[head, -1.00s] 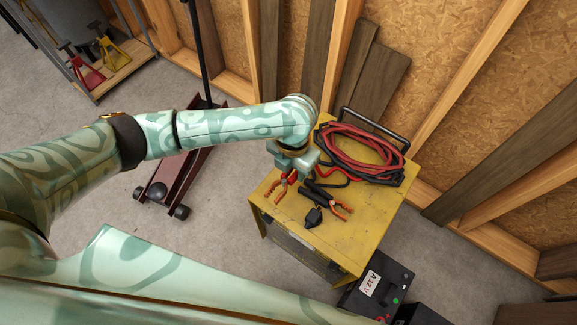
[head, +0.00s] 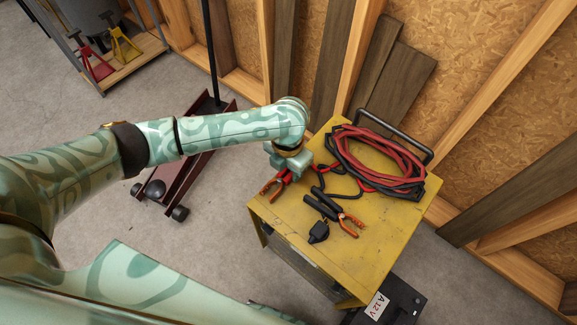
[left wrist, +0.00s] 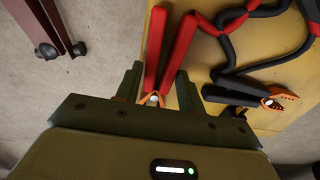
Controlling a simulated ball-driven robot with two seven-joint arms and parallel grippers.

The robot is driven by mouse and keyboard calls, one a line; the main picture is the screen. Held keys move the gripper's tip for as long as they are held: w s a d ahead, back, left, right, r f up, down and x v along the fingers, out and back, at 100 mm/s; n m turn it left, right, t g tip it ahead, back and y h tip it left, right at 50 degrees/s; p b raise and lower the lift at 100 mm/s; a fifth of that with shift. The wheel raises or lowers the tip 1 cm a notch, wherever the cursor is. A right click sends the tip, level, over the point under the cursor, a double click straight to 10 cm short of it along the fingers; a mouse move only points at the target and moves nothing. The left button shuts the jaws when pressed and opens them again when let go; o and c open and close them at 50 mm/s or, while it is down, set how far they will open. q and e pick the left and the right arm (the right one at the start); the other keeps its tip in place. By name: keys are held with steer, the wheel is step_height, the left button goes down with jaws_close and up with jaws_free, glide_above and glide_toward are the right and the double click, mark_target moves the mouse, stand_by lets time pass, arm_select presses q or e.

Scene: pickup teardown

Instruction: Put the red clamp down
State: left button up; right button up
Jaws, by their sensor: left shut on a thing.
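The red clamp (head: 276,183), with red handles and orange jaws, is at the left edge of the yellow cart top (head: 372,240). My left gripper (head: 287,170) is shut on it from above. In the left wrist view the red clamp (left wrist: 172,48) lies between the two dark fingers of my left gripper (left wrist: 158,88), its handles pointing away. Its orange jaws are close to the gripper body. I cannot tell whether the clamp touches the cart top. My right gripper is not in view.
A black clamp (head: 322,203) with orange jaws and a small black plug (head: 318,232) lie right of the red clamp. Coiled red and black cables (head: 378,160) fill the back of the cart. A dark red floor jack (head: 186,170) stands to the left.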

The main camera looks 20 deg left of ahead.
arm_select(q)
steer(key=shift+f, duration=0.15)
steer(key=o, duration=1.1)
step_height(320, 180, up, 12)
steer(key=p, duration=0.6)
steer(key=shift+p, duration=0.3)
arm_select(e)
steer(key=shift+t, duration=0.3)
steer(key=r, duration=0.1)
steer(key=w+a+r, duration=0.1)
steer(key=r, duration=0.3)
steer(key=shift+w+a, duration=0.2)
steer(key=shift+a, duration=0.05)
